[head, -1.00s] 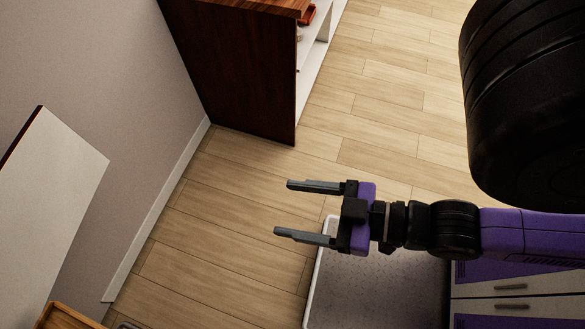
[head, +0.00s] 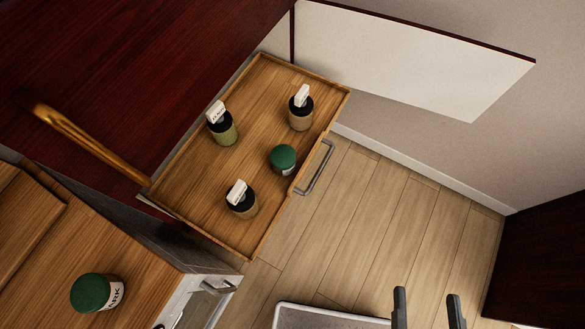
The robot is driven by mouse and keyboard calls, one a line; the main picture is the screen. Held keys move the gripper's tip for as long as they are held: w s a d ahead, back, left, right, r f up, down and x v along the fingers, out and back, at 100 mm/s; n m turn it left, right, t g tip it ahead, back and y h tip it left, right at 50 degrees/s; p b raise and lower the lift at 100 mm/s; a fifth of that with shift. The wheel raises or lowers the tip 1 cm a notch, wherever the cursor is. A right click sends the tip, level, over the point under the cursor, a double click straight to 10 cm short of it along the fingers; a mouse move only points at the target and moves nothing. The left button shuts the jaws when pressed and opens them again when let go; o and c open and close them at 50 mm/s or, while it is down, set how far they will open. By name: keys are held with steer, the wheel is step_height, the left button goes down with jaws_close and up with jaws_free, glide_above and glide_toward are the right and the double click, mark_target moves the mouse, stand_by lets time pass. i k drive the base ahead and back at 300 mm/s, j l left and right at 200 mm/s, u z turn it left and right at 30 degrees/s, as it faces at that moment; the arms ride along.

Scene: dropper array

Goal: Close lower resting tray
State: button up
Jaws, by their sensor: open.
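A wooden tray (head: 184,190) is pulled out from the dark red cabinet (head: 110,60) in the head view. It has low rims and a metal bar handle (head: 316,168) on its front side. Several small jars stand on it, among them a green-lidded jar (head: 283,159) near the handle and a black-lidded jar (head: 300,112) at the upper right. My gripper (head: 428,295) shows at the bottom edge, below and right of the tray. Its two fingers are apart and empty, and the rest of it is out of frame.
A white panel (head: 410,60) sticks out at the upper right beside the wall. Another wooden surface (head: 50,255) with a green-lidded jar (head: 90,293) lies at the lower left. The wood floor (head: 390,210) is clear between the tray and my gripper.

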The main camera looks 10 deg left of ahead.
mark_target(193, 188)
steer(key=l+u, duration=0.65)
steer(key=u, duration=0.25)
steer(key=k+j+z, duration=0.3)
steer(key=j, duration=0.2)
steer(key=i, duration=0.05)
